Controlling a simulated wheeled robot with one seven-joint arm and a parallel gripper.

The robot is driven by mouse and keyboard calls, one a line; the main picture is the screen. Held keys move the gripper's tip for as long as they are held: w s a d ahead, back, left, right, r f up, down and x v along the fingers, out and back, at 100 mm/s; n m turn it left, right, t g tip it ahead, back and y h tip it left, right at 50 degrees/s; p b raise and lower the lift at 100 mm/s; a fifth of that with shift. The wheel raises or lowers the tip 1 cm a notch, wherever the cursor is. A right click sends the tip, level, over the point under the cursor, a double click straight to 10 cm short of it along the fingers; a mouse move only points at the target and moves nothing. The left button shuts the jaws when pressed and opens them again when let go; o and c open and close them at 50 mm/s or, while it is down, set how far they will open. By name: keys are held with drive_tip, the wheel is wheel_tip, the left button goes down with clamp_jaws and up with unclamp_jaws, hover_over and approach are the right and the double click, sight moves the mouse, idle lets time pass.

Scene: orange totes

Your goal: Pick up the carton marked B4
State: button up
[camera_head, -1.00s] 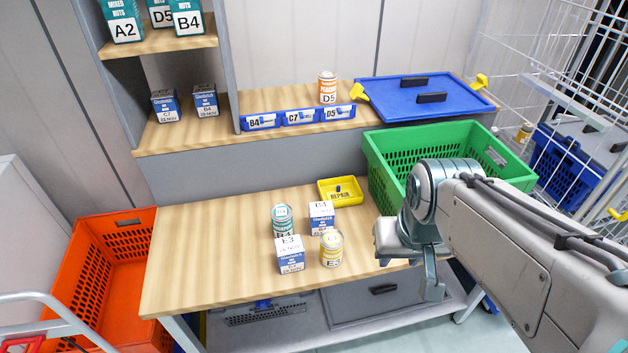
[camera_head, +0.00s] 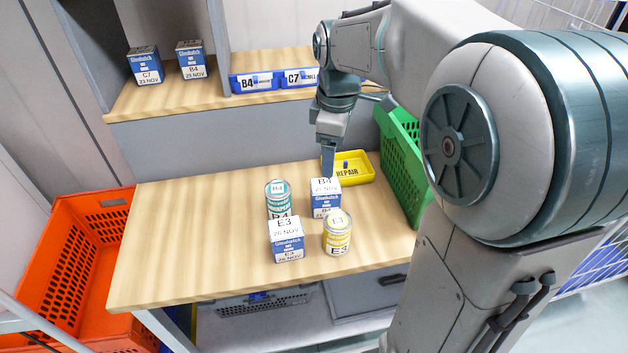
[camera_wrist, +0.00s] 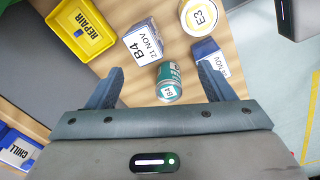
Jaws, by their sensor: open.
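A blue and white carton marked B4 (camera_head: 326,203) stands on the wooden bench among other goods. In the wrist view its white top (camera_wrist: 143,43) reads B4, 21 NOV. A second blue and white carton marked B4 (camera_head: 191,60) stands on the shelf at the upper left. My gripper (camera_head: 328,170) points down above the bench, by the far edge of the bench carton in the head view. In the wrist view my gripper (camera_wrist: 158,88) is open and empty. The carton lies ahead of the fingers there, and a teal B4 can (camera_wrist: 169,82) shows between them.
Close by are the teal can (camera_head: 278,195), a carton marked E3 (camera_head: 287,240), a yellow E3 can (camera_head: 338,232) and a yellow REPAIR tray (camera_head: 362,172). A green crate (camera_head: 402,165) is at right. The bench's left part is clear.

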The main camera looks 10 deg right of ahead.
sight(326, 185)
drive_tip(key=w+f+n+b, duration=0.1)
drive_tip(key=f, duration=0.5)
drive_tip(key=w+f+n+b, duration=0.1)
drive_tip(key=w+f+b, duration=0.1)
drive_tip(key=f, duration=0.3)
drive_tip(key=w+f+n+b, duration=0.1)
drive_tip(key=f+n+b, duration=0.1)
drive_tip(key=f, duration=0.4)
drive_tip(key=shift+w+f+g, duration=0.3)
drive_tip(key=shift+w, duration=0.05)
drive_tip(key=shift+r, duration=0.1)
drive_tip(key=c, duration=1.2)
